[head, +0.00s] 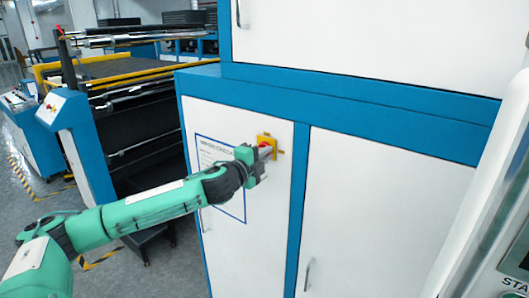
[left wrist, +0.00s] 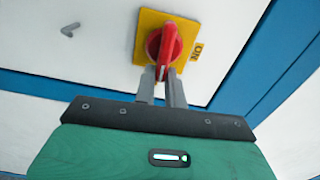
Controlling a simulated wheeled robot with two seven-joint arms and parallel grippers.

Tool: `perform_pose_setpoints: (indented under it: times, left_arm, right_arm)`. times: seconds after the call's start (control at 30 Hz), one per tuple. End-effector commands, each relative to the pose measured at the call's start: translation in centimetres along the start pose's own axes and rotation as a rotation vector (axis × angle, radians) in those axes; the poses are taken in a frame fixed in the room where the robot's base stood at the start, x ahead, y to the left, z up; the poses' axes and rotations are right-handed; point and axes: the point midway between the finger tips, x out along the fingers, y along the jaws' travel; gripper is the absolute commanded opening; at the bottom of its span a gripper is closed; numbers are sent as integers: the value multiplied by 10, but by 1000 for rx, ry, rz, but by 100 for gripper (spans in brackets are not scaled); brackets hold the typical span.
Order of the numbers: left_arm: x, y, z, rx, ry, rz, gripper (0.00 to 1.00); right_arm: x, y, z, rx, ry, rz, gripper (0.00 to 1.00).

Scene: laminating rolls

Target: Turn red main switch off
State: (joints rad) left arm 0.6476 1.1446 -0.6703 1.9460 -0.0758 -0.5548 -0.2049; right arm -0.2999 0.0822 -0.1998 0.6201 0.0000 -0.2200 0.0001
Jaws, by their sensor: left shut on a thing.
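The red main switch (left wrist: 168,48) is a rotary handle on a yellow plate (left wrist: 148,22), mounted on a white cabinet door. In the left wrist view the handle stands roughly along the line of my fingers, and the word "ON" shows on the plate to its right. My left gripper (left wrist: 163,82) is shut on the lower end of the red handle, one finger on each side. In the head view the left gripper (head: 265,158) reaches the switch and hides most of it; the yellow plate (head: 267,139) shows behind. My right gripper is not in view.
The white cabinet door (head: 262,115) has a blue frame and a printed notice (head: 212,150). Door handles (head: 308,274) stick out nearby. A laminating machine with rollers (head: 120,85) stands at the left. A white panel (head: 495,215) fills the right edge.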

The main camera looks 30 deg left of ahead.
Motion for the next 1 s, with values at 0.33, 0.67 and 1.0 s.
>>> perform_pose_setpoints:
  times: [0.33,0.67,1.0]
  left_arm:
    - [0,4,-1,77,2,2,0]
    - [0,4,-1,81,2,3,0]
    - [0,3,0,80,1,1,34]
  right_arm:
    - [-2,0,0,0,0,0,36]
    - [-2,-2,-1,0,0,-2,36]
    - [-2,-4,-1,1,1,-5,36]
